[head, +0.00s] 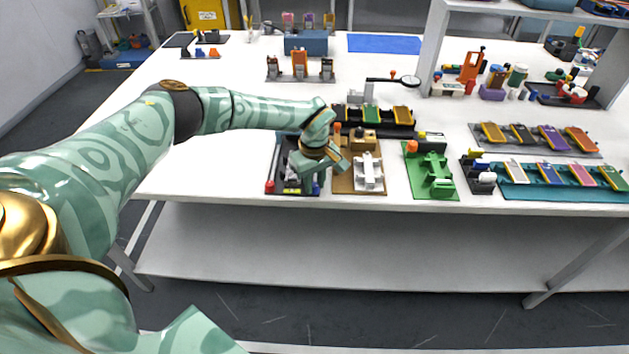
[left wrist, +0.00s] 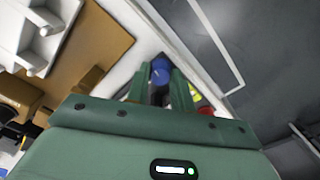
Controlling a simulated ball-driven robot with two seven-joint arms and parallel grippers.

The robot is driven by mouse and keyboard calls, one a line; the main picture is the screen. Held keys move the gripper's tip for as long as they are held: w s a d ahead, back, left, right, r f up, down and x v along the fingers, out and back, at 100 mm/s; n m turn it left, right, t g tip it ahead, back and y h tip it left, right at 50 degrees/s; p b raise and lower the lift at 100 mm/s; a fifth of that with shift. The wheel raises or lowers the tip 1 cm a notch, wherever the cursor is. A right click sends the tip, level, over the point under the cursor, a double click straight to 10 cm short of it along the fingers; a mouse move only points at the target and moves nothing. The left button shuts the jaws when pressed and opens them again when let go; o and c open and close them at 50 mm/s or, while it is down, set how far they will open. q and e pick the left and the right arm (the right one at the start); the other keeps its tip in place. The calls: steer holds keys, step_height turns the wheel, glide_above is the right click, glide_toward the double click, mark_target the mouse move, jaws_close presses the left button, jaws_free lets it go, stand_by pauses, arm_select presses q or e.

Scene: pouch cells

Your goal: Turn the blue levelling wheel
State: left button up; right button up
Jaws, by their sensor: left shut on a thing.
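The blue levelling wheel (left wrist: 160,70) shows between the two green fingers of my left gripper (left wrist: 161,82) in the left wrist view. The fingers are shut on it, one on each side. In the head view my left gripper (head: 308,181) points down at the front right part of a dark tray-like fixture (head: 275,160) near the table's front edge. The gripper hides most of the wheel there. A red knob (head: 270,186) sits at the fixture's front left corner. My right gripper is not in view.
A brown board with a white fixture (head: 368,172) stands close to the right of the gripper. A green fixture (head: 436,175) is further right. A magnifier (head: 410,80) and rows of coloured cells stand behind. The table is clear left of the dark fixture.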

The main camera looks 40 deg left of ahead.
mark_target(315, 185)
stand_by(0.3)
arm_select(q)
steer(key=o, duration=0.7)
step_height(315, 185, up, 16)
steer(key=p, duration=0.4)
steer(key=shift+r, duration=0.2)
